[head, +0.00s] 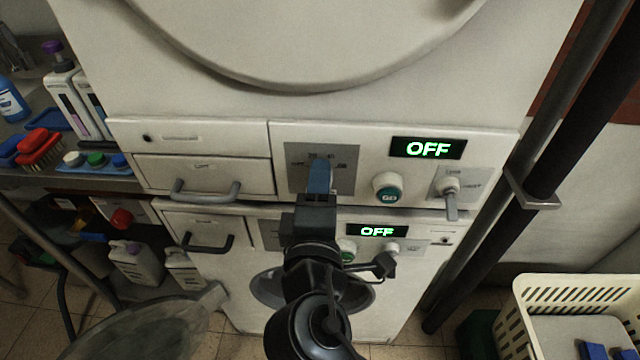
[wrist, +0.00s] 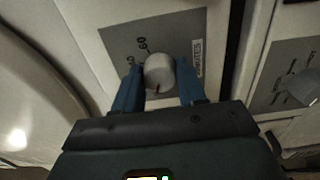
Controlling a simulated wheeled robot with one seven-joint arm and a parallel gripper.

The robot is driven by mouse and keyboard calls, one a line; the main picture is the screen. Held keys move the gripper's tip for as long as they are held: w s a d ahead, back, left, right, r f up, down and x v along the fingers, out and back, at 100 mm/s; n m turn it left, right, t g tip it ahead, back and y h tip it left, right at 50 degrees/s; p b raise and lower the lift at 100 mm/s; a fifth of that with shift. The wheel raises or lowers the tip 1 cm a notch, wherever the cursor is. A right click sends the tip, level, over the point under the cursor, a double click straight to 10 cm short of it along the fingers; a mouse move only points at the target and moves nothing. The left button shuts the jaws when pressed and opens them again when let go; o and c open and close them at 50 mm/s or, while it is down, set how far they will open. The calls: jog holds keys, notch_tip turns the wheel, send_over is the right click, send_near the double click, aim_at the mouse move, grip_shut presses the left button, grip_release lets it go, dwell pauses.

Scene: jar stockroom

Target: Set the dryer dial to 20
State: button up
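The upper machine's control panel shows in the head view, with a grey dial plate (head: 343,170) at its left. The dial (wrist: 158,73) is a round pale knob in the wrist view, on a grey plate with printed numbers, one reading 60. A small dark mark shows near the knob's lower edge. My gripper (wrist: 157,80) has its two blue fingers apart, one on each side of the dial. Narrow gaps seem to show between fingers and knob. In the head view my gripper (head: 319,178) hides the dial. The upper display (head: 428,148) reads OFF.
Right of the dial are a round GO button (head: 388,188) and a lever switch (head: 450,195). A lower machine has its own OFF display (head: 377,231). Drawers with handles (head: 205,190) are at left. Dark pipes (head: 545,150) and a cream basket (head: 512,318) stand at right.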

jog(key=c, duration=0.6)
jog(key=shift+f+m+b, duration=0.1)
jog(key=shift+m+b, duration=0.2)
jog(key=shift+b, duration=0.1)
jog(key=m+b, duration=0.7)
jog(key=m, duration=0.1)
dwell(0.5)
jog(key=o, duration=1.1)
jog(key=shift+c, duration=0.2)
jog(key=shift+s, duration=0.1)
